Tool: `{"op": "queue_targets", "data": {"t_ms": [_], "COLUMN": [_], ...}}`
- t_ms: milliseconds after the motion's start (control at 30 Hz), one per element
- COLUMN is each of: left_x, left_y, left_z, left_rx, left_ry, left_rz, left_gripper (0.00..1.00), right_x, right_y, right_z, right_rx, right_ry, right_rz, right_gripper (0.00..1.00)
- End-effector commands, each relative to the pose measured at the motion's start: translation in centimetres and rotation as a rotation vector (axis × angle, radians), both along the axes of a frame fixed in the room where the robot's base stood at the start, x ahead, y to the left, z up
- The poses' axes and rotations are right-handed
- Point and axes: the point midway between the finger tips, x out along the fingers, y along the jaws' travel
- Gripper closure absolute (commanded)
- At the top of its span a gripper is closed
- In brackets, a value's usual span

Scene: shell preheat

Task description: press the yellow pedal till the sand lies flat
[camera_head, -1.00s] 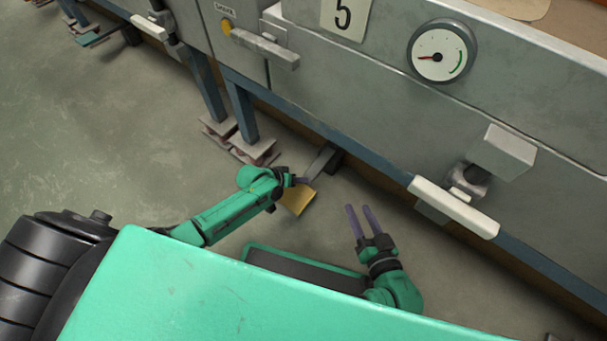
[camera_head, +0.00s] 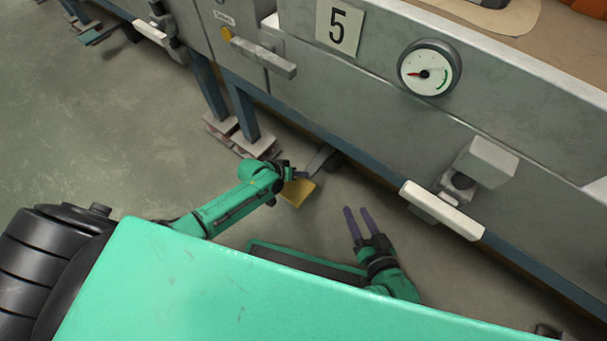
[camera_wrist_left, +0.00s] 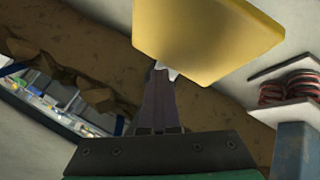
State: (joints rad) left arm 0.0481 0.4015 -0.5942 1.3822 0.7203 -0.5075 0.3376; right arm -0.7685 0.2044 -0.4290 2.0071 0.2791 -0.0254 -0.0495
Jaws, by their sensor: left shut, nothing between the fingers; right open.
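The yellow pedal (camera_head: 297,193) sits low by the floor, on a grey lever that runs under the grey bench. In the left wrist view the yellow pedal (camera_wrist_left: 205,40) fills the top middle. My left gripper (camera_head: 301,174) is shut and empty at the pedal's far edge. In the left wrist view the shut fingers (camera_wrist_left: 161,72) point at the pedal's lower edge; I cannot tell whether they touch it. My right gripper (camera_head: 357,210) is open and empty above the floor, right of the pedal. A tan surface (camera_head: 560,55), possibly the sand, shows on the bench top.
Blue legs (camera_head: 243,110) stand on springy feet left of the pedal. The floor at left is clear.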

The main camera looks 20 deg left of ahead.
Motion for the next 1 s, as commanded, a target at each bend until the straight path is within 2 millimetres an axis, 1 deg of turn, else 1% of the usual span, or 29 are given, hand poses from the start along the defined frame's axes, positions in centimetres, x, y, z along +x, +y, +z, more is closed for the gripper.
{"op": "queue_targets", "data": {"t_ms": [33,200,467,1000], "left_x": [-0.2,0.0,0.2,0.3], "left_y": [0.0,0.0,-0.1,-0.1], "left_z": [0.4,2.5,5.0,4.9], "left_rx": [0.002,0.001,0.000,0.000], "left_ry": [0.007,0.004,0.002,-0.001], "left_rz": [-0.001,0.000,0.001,0.000], "left_gripper": [1.00,1.00,1.00,1.00], "right_x": [0.0,0.1,0.1,0.1], "right_y": [0.0,0.0,0.0,0.0], "right_z": [0.7,2.7,5.2,5.0], "right_rx": [0.000,0.001,0.001,0.001], "right_ry": [-0.001,-0.003,-0.003,-0.003], "right_rz": [0.000,0.000,0.000,0.000], "right_gripper": [0.50,0.50,0.50,0.50]}}
